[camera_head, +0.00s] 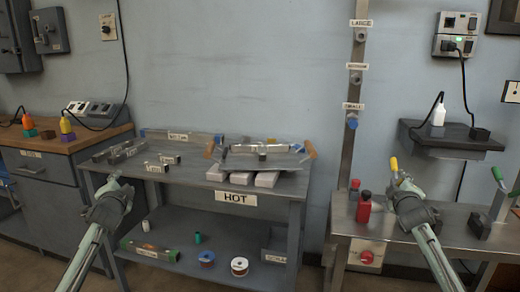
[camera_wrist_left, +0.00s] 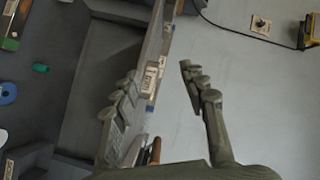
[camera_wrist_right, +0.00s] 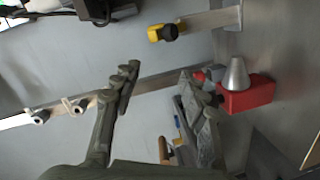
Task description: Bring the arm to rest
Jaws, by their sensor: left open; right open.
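My left gripper (camera_head: 112,188) is raised in front of the left part of the grey workbench, open and empty. In the left wrist view its two fingers (camera_wrist_left: 155,95) stand apart with nothing between them. My right gripper (camera_head: 400,182) is raised over the metal bench at the right, open. In the right wrist view its fingers (camera_wrist_right: 158,85) are spread with nothing held.
The grey workbench (camera_head: 235,212) with a HOT label carries metal parts and pale blocks (camera_head: 240,178). A wooden-topped cabinet (camera_head: 60,147) stands left. A dark wall shelf (camera_head: 450,140) hangs above the right bench (camera_head: 345,226).

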